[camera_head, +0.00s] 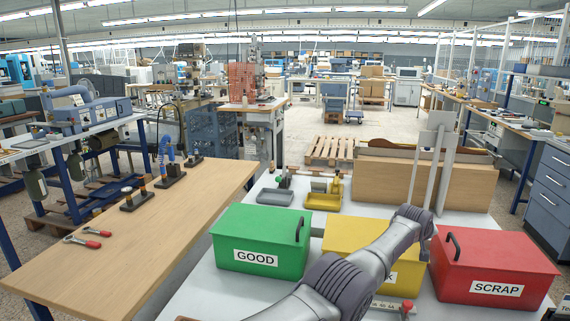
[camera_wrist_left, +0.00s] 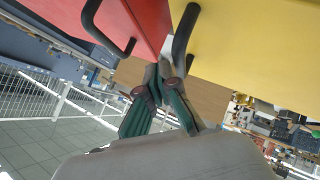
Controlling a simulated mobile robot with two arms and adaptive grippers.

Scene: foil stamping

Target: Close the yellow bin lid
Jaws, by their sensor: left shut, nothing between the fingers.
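The yellow bin (camera_head: 358,234) stands between the green and red bins. My left arm crosses in front of it and hides part of its top and label. Its lid looks flat on the bin in the head view. The yellow lid (camera_wrist_left: 255,45) and its dark handle (camera_wrist_left: 183,42) show at the upper right of the left wrist view. My left gripper (camera_wrist_left: 158,80) is shut and empty, below and left of that handle in this view; I cannot tell whether it touches the lid. The head view does not show its fingers clearly. My right gripper is not in view.
The green GOOD bin (camera_head: 262,240) is left of the yellow one, and the red SCRAP bin (camera_head: 492,262) is right, close to my arm. A wooden box (camera_head: 468,187) stands behind. A wooden bench (camera_head: 150,225) with pliers and stamps is at left.

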